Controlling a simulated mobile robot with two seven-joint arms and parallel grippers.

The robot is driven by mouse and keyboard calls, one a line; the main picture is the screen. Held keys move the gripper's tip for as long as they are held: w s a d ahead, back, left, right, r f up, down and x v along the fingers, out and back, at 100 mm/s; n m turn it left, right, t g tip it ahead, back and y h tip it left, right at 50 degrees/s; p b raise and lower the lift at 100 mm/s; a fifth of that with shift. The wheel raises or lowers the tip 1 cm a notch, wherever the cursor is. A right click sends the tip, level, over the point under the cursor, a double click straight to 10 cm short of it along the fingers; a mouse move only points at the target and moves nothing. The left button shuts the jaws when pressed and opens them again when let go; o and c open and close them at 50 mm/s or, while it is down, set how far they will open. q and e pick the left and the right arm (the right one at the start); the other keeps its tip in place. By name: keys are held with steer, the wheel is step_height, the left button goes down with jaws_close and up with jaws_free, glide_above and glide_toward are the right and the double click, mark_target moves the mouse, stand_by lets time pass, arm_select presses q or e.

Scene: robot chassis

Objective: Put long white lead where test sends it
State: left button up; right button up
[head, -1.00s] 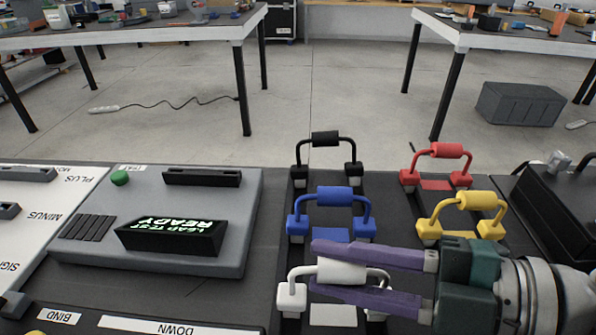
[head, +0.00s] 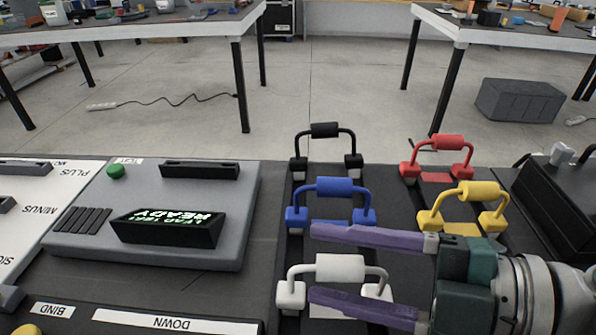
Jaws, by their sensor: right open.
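The long white lead (head: 340,266) stands in the near row of the dark lead rack, with a thick white handle over two white end blocks. My right gripper (head: 312,262) comes in from the right with purple fingers apart. One finger lies on the far side of the white handle and the other on the near side, in front of the lead's lower part. It does not grip the handle. The grey tester (head: 150,255) on the left has a lit display (head: 170,225) that reads READY, a green button (head: 115,171) and a dark slot (head: 200,170). My left gripper is not in view.
Blue (head: 335,187), black (head: 325,130), red (head: 447,142) and yellow (head: 476,190) leads stand in the same rack. A white panel (head: 50,190) marked PLUS, MINUS and SIG is at far left. A DOWN label (head: 175,322) lies in front. A dark box (head: 550,195) is at right.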

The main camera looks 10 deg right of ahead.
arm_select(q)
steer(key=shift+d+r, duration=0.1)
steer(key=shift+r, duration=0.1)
arm_select(e)
steer(key=v, duration=1)
